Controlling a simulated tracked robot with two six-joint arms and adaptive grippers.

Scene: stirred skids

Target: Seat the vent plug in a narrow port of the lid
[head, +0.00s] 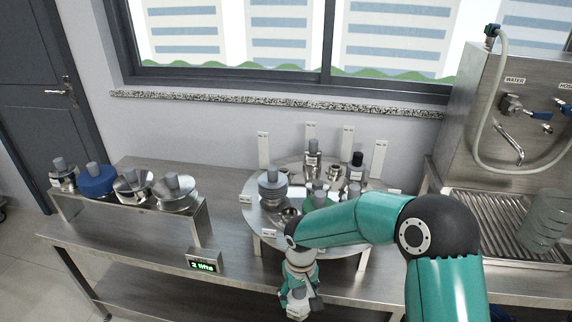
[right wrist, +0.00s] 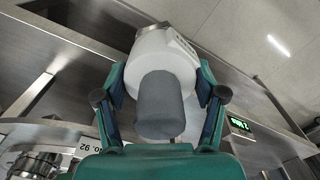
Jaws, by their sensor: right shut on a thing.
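My right gripper (head: 301,272) is low in front of the round stand in the head view, at the bench's front edge. It is shut on a white piece with a grey knob (head: 297,304). In the right wrist view the fingers (right wrist: 161,92) sit on both sides of this piece, whose grey knob (right wrist: 160,106) points toward the camera and whose white body (right wrist: 158,52) carries a small label. I cannot tell whether it is the vent plug. The round metal top (head: 256,218), perhaps the lid, is partly hidden behind my right arm. Its ports are not clear. My left gripper is not in view.
Several grey-knobbed pieces stand on the round top, with upright tags behind. A low shelf (head: 200,226) at left bears more, one with a blue body (head: 95,182). A display (head: 203,263) reads "2 lifts". A sink unit (head: 505,215) stands at right.

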